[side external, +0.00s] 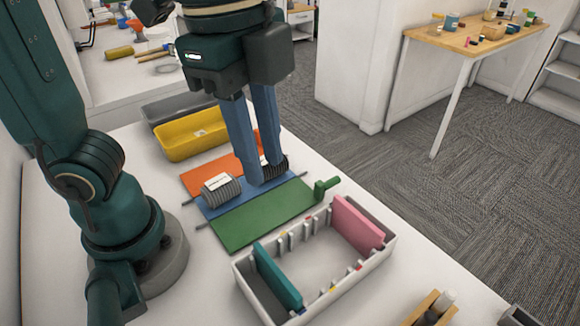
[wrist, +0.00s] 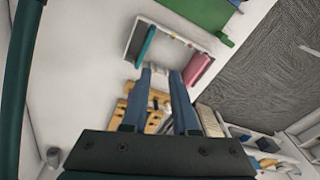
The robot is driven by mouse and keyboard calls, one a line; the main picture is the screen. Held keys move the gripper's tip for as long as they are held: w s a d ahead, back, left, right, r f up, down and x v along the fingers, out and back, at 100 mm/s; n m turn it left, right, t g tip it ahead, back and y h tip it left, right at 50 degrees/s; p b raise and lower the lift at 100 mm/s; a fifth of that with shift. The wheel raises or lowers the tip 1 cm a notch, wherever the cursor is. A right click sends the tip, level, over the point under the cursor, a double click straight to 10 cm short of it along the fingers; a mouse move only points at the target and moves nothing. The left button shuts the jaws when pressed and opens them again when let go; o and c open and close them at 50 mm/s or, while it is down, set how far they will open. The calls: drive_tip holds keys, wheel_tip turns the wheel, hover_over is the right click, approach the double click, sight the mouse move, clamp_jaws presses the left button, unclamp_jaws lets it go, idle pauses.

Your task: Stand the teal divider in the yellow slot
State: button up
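The teal divider (side external: 277,276) stands upright across the left end of the white box (side external: 378,262). In the wrist view, the teal divider (wrist: 146,46) shows beyond my fingertips, near one end of the box. Small ribs line the box's long walls, with tiny coloured marks, some red and some yellowish. I cannot tell for sure which rib pair is the yellow slot. My gripper (side external: 265,178) points down, in line with the blue mat in the side view, apart from the divider. In the wrist view, my gripper (wrist: 162,72) has a clear gap between its fingers and is empty.
A pink divider (side external: 357,222) stands at the box's right end. Orange, blue and green mats (side external: 255,220) lie behind the box, with a grey ribbed roll (side external: 221,190) and a dark one (side external: 282,166). A yellow bin (side external: 190,136) stands farther back; a wooden rack (side external: 432,308) is at front right.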

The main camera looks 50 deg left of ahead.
sight(277, 282)
drive_tip(key=d+f+m, duration=0.1)
drive_tip(key=f, duration=0.3)
drive_tip(key=s+d+f+m, duration=0.1)
drive_tip(key=f, duration=0.4)
drive_tip(key=d+f+m+g, duration=0.1)
drive_tip(key=f+m, duration=0.1)
drive_tip(key=f, duration=0.3)
drive_tip(key=shift+s+d+f+y, duration=0.1)
drive_tip(key=shift+s+d+y, duration=0.05)
drive_tip(key=shift+y, duration=0.15)
drive_tip(key=shift+f, duration=2.9)
clamp_jaws()
